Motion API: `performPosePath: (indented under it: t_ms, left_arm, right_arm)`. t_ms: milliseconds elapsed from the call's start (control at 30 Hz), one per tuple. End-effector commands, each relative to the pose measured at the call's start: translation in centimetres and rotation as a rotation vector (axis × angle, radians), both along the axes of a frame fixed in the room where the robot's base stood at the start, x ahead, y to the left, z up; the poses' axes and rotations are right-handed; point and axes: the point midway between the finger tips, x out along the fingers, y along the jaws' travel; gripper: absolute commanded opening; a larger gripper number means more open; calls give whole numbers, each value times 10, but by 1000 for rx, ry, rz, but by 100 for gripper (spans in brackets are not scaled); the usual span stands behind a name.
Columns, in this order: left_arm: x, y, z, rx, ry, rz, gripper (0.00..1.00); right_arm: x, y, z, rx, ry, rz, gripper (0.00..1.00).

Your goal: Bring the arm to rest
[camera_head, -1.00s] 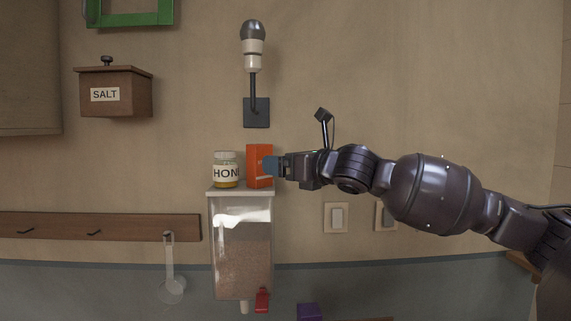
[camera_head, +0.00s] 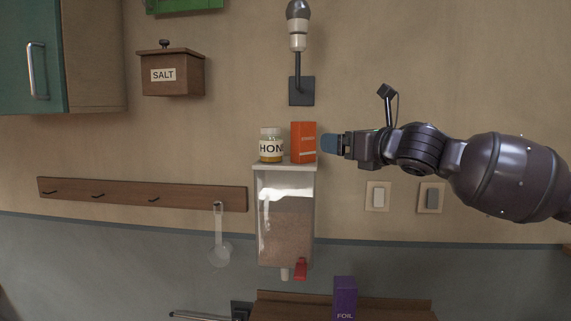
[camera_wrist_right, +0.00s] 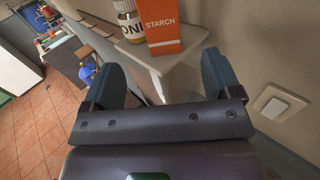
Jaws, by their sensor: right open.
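My right gripper (camera_head: 330,144) is at the right of the orange starch box (camera_head: 304,143), a small gap away from it. The right wrist view shows my right gripper (camera_wrist_right: 160,80) open and empty, with its two blue fingers apart. The starch box (camera_wrist_right: 175,27) stands upright just beyond the fingers. My right arm stretches in from the right edge of the head view. My left gripper is not in view.
A honey jar (camera_head: 270,146) stands left of the box on top of the dispenser (camera_head: 285,215). A wall lamp (camera_head: 299,40) is above. A salt box (camera_head: 173,74), hook rail (camera_head: 125,194), switches (camera_head: 377,196) and purple foil box (camera_head: 344,297) surround it. The wall right of the lamp is bare.

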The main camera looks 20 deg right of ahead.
Motion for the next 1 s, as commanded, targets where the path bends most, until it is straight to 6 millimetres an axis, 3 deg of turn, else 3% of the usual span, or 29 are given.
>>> performPosePath:
  t_ms: [167, 267, 433, 567, 800, 1000]
  left_arm:
    - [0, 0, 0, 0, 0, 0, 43]
    - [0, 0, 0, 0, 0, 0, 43]
    - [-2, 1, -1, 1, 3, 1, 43]
    - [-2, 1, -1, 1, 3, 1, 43]
    - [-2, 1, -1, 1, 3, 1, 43]
    - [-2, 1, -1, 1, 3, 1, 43]
  right_arm:
    - [1, 1, -6, 13, 10, 0, 84]
    - [3, 5, -31, 77, 61, -5, 84]
    - [3, 21, -118, 321, 236, -48, 84]
    - [-10, 34, -190, 553, 379, -118, 84]
    - [-54, 56, -304, 996, 598, -319, 84]
    - [-107, 71, -379, 1375, 718, -557, 84]
